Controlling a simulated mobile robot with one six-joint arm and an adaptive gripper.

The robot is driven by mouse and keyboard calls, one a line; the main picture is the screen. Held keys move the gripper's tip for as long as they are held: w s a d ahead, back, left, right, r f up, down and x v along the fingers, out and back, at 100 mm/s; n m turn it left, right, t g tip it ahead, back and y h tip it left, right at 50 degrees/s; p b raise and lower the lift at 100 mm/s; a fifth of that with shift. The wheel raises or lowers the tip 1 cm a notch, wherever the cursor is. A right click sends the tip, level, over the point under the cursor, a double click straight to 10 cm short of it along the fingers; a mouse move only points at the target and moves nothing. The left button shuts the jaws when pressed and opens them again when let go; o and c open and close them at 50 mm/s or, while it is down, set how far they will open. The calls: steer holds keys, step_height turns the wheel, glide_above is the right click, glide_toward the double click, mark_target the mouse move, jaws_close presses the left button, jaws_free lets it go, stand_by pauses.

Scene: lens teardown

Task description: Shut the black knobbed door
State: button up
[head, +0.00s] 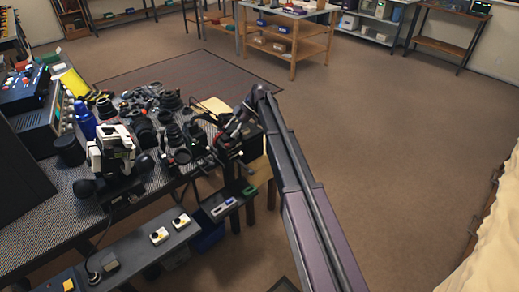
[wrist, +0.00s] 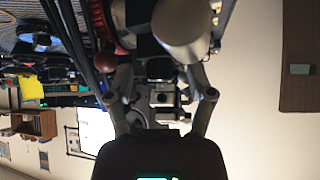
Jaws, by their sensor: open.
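My gripper (head: 236,128) is at the right end of the workbench, low over the crowded top. It also shows in the wrist view (wrist: 157,78), with its two fingers spread and nothing clearly held between them. A black box-like body (head: 250,146) stands at the bench's right end, just beside the gripper and partly behind my arm. I cannot make out a door or its angle there. In the wrist view a dark red ball-shaped knob (wrist: 105,72) is by the left finger, and a pale grey cylinder (wrist: 183,28) is close beyond the fingers. I cannot tell whether either touches.
The workbench (head: 45,222) is crowded with black lens parts (head: 172,100), a white microscope-like device (head: 112,150) and a blue bottle (head: 84,121). A lower shelf (head: 150,250) juts out in front. A wooden shelf table (head: 285,42) stands at the back. The floor on the right is clear.

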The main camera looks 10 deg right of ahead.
mark_target(221, 138)
steer(key=shift+r, duration=0.2)
